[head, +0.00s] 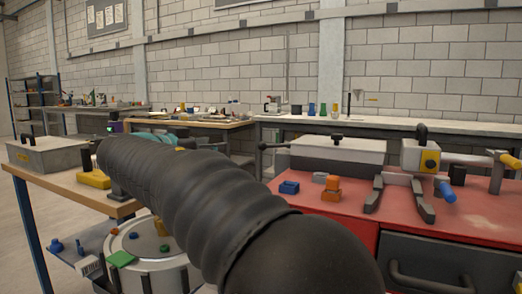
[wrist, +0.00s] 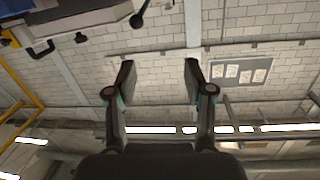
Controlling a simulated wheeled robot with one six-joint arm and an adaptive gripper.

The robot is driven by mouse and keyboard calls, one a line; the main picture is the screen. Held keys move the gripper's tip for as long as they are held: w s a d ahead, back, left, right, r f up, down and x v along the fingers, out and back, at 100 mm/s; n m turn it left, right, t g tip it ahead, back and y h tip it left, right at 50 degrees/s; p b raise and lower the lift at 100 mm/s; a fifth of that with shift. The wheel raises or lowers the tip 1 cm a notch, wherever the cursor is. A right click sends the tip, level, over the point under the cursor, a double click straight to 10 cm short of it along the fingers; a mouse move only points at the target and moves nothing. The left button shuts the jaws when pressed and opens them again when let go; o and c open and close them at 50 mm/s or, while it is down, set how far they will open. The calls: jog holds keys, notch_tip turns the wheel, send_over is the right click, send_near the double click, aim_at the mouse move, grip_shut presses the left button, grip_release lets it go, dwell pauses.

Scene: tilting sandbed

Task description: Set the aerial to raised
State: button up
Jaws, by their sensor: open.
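I cannot pick out the aerial for sure. A thin upright rod (head: 287,62) rises above the rear bench in the head view, but what it belongs to is too small to tell. In the wrist view my gripper (wrist: 159,78) is open and empty, its two dark fingers apart with only the block wall behind them. That view is upside down, with ceiling lights low in the picture. In the head view my dark ribbed arm crosses the middle and hides part of the benches; the gripper cannot be made out there.
A red bench (head: 480,212) at right bears a grey box (head: 338,149), a vice-like device (head: 420,158) and orange and blue blocks. A wooden bench at left bears a grey case (head: 52,155) and a yellow item (head: 93,179). A round drum (head: 150,245) stands below my arm.

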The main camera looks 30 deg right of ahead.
aim_at(259, 147)
jog(key=w+d+f, duration=0.1)
jog(key=d, duration=0.4)
jog(key=w+d+f+m+g+h+p, duration=0.1)
jog(key=w+d, duration=0.1)
jog(key=d, duration=0.4)
jog(key=w+d+g+h+p, duration=0.1)
jog(key=w+d, duration=0.1)
jog(key=d, duration=0.4)
jog(key=shift+f+m, duration=0.4)
jog(key=shift+a, duration=0.1)
grip_shut()
